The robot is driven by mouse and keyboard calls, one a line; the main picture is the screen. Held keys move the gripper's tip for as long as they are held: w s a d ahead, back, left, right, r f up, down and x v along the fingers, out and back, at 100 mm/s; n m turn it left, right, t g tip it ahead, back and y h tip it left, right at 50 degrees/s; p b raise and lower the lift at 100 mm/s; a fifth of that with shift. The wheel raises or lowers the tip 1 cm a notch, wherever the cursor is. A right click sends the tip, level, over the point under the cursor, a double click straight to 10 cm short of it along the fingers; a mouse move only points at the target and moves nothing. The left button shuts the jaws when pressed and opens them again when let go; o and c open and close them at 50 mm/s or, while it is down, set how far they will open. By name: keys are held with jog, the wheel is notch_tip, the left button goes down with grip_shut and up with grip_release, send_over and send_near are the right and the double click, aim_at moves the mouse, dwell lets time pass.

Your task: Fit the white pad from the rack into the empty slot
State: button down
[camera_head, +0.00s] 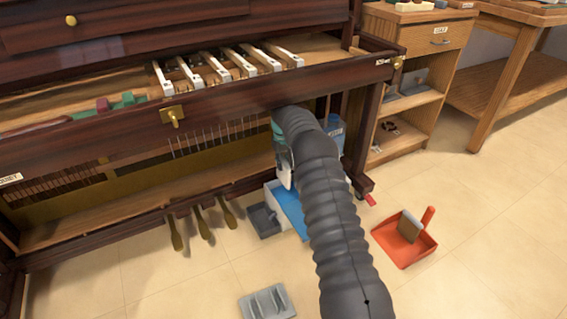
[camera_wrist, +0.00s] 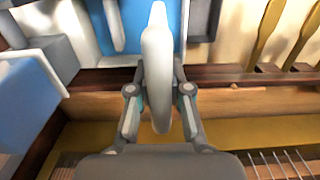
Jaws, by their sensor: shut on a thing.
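My gripper (camera_wrist: 158,91) is shut on a long white piece, which looks like the white pad (camera_wrist: 157,45). The pad stands between the two fingers and points away from the wrist. A grey ridged holder (camera_head: 267,303), perhaps the rack, lies on the floor and looks empty. Several white-and-dark key parts (camera_head: 216,68) stand in a row on the piano's open key shelf. I cannot tell which gap is the empty slot.
The dark wooden piano (camera_head: 90,110) has a front rail below the keys, with strings and pedals (camera_head: 202,222) lower down. A blue-and-white tray (camera_head: 290,207) and a red dustpan (camera_head: 403,243) lie on the floor. A wooden cabinet (camera_head: 421,85) stands at the right. The front floor is mostly clear.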

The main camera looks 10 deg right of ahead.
aim_at(283, 183)
jog(key=shift+w+a+f+b, duration=0.1)
jog(key=shift+f+b, duration=0.7)
jog(key=shift+f, duration=0.4)
jog(key=shift+f+b, duration=0.5)
jog(key=shift+f, duration=0.7)
jog(key=shift+f+b, duration=1.3)
jog(key=shift+f, duration=1.7)
notch_tip(283, 183, down, 6)
dwell(1.0)
jog(key=shift+f, duration=0.4)
jog(key=shift+f, duration=0.9)
jog(key=c, duration=1)
grip_release()
